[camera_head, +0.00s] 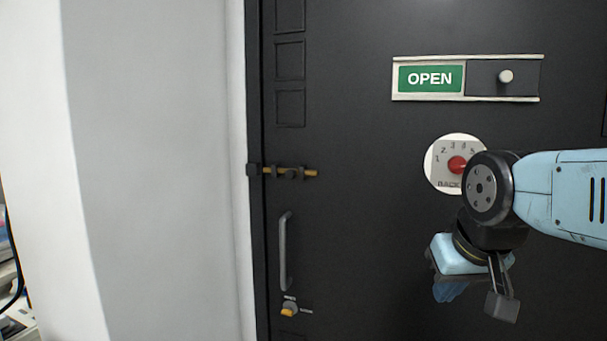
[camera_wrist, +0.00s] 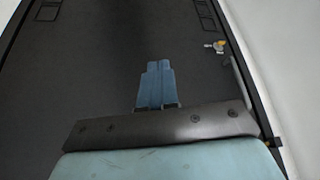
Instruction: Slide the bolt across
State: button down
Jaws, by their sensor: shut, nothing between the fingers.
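The bolt (camera_head: 311,173) is a thin brass-coloured rod lying level in dark brackets at the left edge of a black door. A dark knob (camera_head: 291,173) sits near its middle, and a dark keeper block (camera_head: 254,170) is on the frame to its left. I cannot tell whether the rod's left end is inside the keeper. A small part of the bolt seems to show at the right edge of the wrist view (camera_wrist: 273,143). My gripper (camera_head: 450,291) is shut and empty, well right of and below the bolt. Its blue fingers also show in the wrist view (camera_wrist: 158,70).
A grey upright door handle (camera_head: 285,252) is below the bolt, with an orange-tipped turn knob (camera_head: 289,309) under it. A round dial (camera_head: 436,180) with a red centre is partly behind my arm. An OPEN sign slider (camera_head: 430,79) is above. The door between bolt and gripper is bare.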

aim_at(306, 173)
jog(key=w+a+r+m+g+y, duration=0.2)
jog(key=w+a+r+m+y, duration=0.3)
jog(key=w+a+m+y, duration=0.45)
jog(key=w+r+m+t+y, duration=0.1)
jog(key=w+r+m, duration=0.1)
jog(key=w+m, duration=0.2)
jog(key=w+d+r+m+t+y, duration=0.1)
jog(key=w+r+m+y, duration=0.1)
jog(key=w+m, duration=0.3)
jog(key=w+d+r+m+y, duration=0.1)
jog(key=w+r+m, duration=0.3)
jog(key=w, duration=0.6)
jog(key=shift+r+t+y, duration=0.25)
jog(key=shift+t+y, duration=0.15)
jog(key=shift+y, duration=0.35)
jog(key=shift+w+a, duration=0.1)
jog(key=shift+a, duration=0.05)
jog(key=x, duration=1.3)
jog(key=shift+w+a+f, duration=0.2)
jog(key=shift+a, duration=0.15)
